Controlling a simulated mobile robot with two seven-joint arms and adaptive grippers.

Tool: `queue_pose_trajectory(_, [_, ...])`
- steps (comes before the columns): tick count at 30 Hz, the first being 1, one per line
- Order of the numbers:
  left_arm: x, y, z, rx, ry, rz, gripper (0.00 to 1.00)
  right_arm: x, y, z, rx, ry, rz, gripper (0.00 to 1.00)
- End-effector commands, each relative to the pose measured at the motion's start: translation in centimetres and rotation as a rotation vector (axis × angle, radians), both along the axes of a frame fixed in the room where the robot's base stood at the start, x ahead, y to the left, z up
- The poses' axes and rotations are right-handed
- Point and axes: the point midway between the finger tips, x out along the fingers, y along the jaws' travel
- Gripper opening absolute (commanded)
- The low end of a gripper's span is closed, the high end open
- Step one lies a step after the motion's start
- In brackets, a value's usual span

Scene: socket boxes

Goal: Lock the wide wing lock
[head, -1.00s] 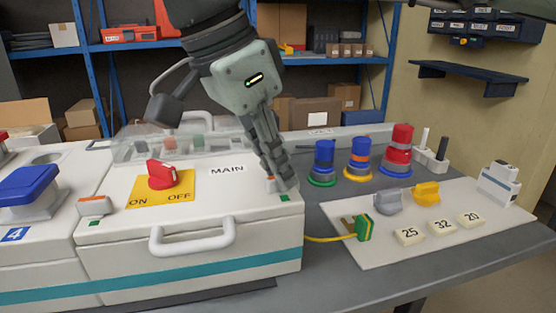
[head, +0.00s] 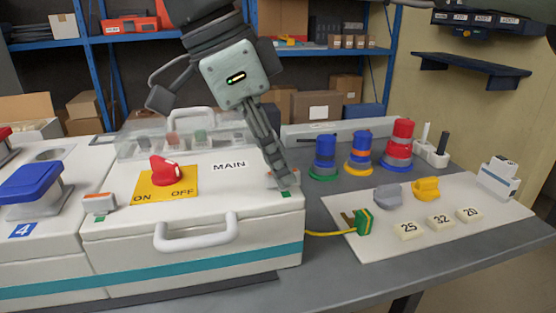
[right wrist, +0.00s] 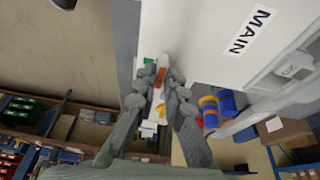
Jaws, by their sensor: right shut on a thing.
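My right gripper (head: 284,183) reaches down to the front right corner of the white MAIN box. It is shut on a small white and orange wing lock (right wrist: 160,77), which the fingers mostly hide in the head view. In the right wrist view the gripper (right wrist: 160,88) has one finger on each side of the orange and white piece. A similar white and orange lock (head: 99,203) sits at the box's front left corner. I cannot tell from size which is the wide one. My left gripper is not in view.
The box top carries a red switch (head: 166,172) on a yellow plate, and its front has a white handle (head: 196,233). Right of the box are a green plug (head: 364,222) with a yellow cable, a pale board (head: 470,244) with several parts, and coloured sockets (head: 361,152).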

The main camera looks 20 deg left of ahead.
Motion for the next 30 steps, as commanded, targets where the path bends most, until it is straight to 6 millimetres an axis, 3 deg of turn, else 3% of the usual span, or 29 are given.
queue_pose_trajectory(2, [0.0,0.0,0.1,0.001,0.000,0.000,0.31,0.0,0.0,0.1,0.002,-0.001,-0.002,0.00])
queue_pose_trajectory(3, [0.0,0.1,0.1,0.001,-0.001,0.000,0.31,0.0,0.0,0.1,0.002,-0.001,-0.002,0.11])
queue_pose_trajectory(8, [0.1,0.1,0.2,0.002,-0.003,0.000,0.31,0.0,0.0,0.1,0.002,-0.001,-0.001,0.31])
queue_pose_trajectory(20, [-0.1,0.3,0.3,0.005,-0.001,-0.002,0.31,-0.1,0.3,0.8,0.002,-0.001,0.000,0.31])
queue_pose_trajectory(30, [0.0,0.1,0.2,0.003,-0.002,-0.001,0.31,-1.5,2.4,7.1,0.002,-0.008,-0.003,0.31])
